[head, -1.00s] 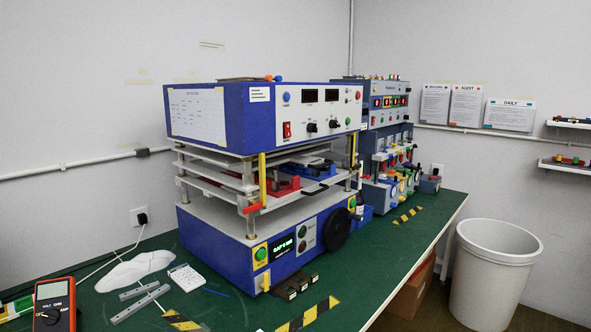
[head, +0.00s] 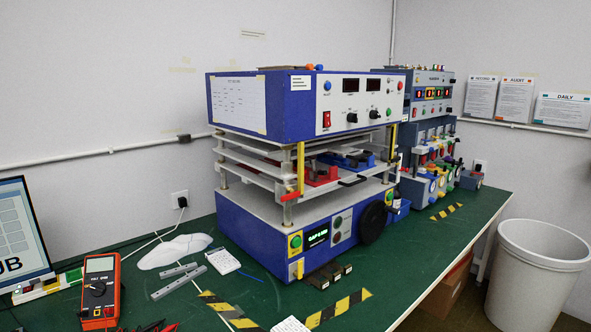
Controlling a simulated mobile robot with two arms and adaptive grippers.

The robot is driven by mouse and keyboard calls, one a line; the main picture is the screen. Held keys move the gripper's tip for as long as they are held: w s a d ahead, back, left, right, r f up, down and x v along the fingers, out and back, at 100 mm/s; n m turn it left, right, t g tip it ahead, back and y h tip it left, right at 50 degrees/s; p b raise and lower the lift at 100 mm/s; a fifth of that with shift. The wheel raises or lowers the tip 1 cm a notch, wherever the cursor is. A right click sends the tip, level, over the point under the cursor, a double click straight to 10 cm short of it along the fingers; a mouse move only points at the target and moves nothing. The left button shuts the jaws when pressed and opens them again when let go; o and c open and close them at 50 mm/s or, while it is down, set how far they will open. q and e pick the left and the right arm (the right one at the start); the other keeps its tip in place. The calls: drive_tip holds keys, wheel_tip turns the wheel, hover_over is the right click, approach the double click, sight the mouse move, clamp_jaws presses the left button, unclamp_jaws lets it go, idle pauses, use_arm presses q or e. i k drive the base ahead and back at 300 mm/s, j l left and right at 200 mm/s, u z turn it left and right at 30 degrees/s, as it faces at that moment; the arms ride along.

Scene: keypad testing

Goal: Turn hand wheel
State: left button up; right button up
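The hand wheel (head: 373,222) is a black disc on the front of the blue and white test machine (head: 255,232), low and toward its right end. A lit green display (head: 317,235) and buttons sit to its left on the same panel. Above the base, the machine has stacked white plates (head: 250,170) on posts, with red and blue parts between them. Neither of my grippers shows in the head view, and nothing touches the wheel.
A green bench (head: 420,260) carries a second grey machine (head: 425,150) behind, an orange multimeter (head: 101,290), a white notepad (head: 220,261) and grey bars (head: 180,280). A monitor (head: 22,235) stands at the left. A white bin (head: 540,270) is at the right.

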sight(372, 223)
drive_tip(key=i+l, duration=0.45)
drive_tip(key=l, duration=0.3)
drive_tip(key=i+l, duration=0.5)
drive_tip(key=l, duration=0.25)
